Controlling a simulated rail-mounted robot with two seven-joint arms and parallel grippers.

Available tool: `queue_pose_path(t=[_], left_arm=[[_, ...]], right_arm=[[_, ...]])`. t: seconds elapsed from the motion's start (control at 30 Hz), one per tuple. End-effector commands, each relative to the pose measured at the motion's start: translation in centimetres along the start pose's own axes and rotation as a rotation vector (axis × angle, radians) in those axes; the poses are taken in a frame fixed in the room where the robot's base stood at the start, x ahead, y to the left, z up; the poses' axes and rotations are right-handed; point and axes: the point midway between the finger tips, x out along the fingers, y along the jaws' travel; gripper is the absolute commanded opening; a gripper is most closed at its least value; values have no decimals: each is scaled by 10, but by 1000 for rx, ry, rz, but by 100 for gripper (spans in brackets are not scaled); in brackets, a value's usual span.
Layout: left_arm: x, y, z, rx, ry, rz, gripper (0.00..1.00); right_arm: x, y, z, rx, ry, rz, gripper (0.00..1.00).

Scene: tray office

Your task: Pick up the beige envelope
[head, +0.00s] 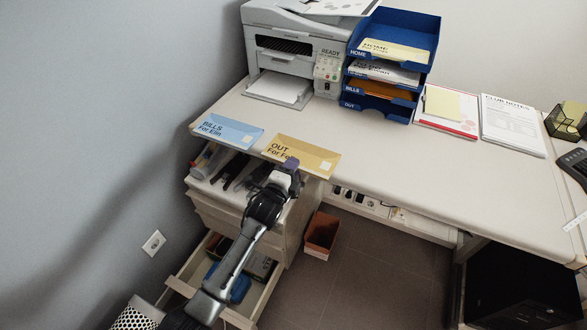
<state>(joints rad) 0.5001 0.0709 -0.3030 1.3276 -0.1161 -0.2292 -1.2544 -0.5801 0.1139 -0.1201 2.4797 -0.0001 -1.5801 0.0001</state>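The beige envelope (310,154), marked "OUT", lies at the front left edge of the desk, and its front part sticks out past the edge. My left gripper (290,165) is at the envelope's front edge and covers part of its lettering. The fingertips are small and partly hidden, so I cannot tell whether they are open or shut on the paper. My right gripper is not in view.
A blue envelope (229,131) marked "BILLS" lies left of the beige one. Behind stand a printer (285,52) and a blue letter tray (411,23). Below the desk are open drawers (262,300) and an orange-brown bin (321,236). The desk's middle is clear.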

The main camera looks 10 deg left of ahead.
Motion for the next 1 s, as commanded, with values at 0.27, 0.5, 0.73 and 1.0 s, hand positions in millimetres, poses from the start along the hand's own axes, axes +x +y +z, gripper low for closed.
queue_pose_path(t=[0.27, 0.5, 0.73, 1.0], left_arm=[[7, 0, 0, 0, 0, 0, 28], [7, 0, 0, 0, 0, 0, 27], [7, 0, 0, -1, 0, 0, 16], [7, 0, 0, -1, 0, -1, 3]], right_arm=[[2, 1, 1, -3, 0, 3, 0], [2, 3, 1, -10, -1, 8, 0], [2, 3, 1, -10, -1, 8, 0], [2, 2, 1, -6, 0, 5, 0]])
